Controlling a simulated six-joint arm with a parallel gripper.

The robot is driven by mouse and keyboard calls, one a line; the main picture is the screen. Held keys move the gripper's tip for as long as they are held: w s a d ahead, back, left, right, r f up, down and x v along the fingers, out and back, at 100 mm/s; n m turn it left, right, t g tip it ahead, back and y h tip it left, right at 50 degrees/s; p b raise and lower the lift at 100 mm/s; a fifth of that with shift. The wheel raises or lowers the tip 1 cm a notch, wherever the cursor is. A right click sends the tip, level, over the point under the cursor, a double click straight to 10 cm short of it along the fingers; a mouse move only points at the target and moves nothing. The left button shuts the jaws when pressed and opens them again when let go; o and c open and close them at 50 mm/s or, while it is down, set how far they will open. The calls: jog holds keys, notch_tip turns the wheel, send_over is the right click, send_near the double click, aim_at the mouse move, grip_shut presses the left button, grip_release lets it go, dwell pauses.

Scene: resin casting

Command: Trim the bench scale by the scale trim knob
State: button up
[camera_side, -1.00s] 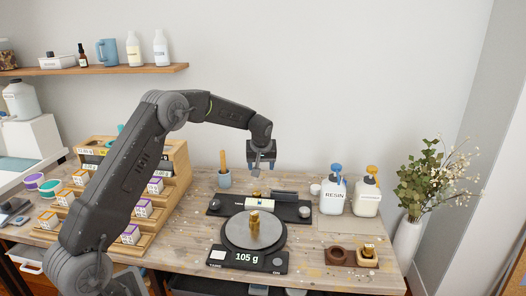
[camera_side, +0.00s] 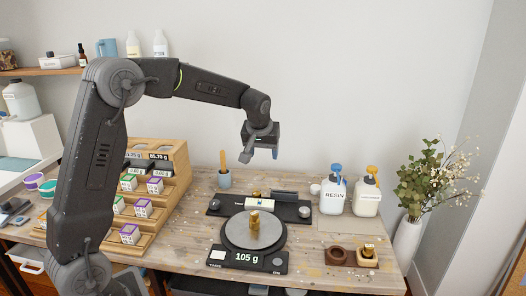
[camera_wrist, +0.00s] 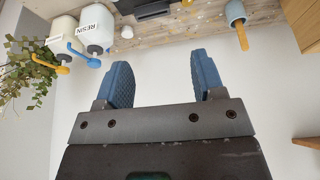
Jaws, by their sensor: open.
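The bench scale (camera_side: 228,258) stands at the front of the wooden bench, and its display reads 105 g. A brass weight (camera_side: 254,221) stands on its round dark pan (camera_side: 237,236). A small round knob (camera_side: 277,262) is at the right end of the scale's front panel; I cannot read its label. My gripper (camera_side: 262,155) is high above the bench, behind and above the scale, and touches nothing. In the wrist view its two blue fingers (camera_wrist: 158,82) are apart with nothing between them. The scale does not show in the wrist view.
Behind the scale lies a black device (camera_side: 228,207) with knobs. The resin bottle (camera_side: 333,194) and another pump bottle (camera_side: 367,196) stand right. A stepped wooden rack (camera_side: 176,165) holds small boxes at left. A cup with a wooden stick (camera_side: 224,180) stands at the back.

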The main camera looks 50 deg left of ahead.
send_near(256, 193)
jog(key=x, duration=1)
jog(key=shift+d, duration=0.1)
jog(key=shift+c, duration=0.2)
jog(key=shift+r, duration=0.1)
jog(key=c, duration=0.9)
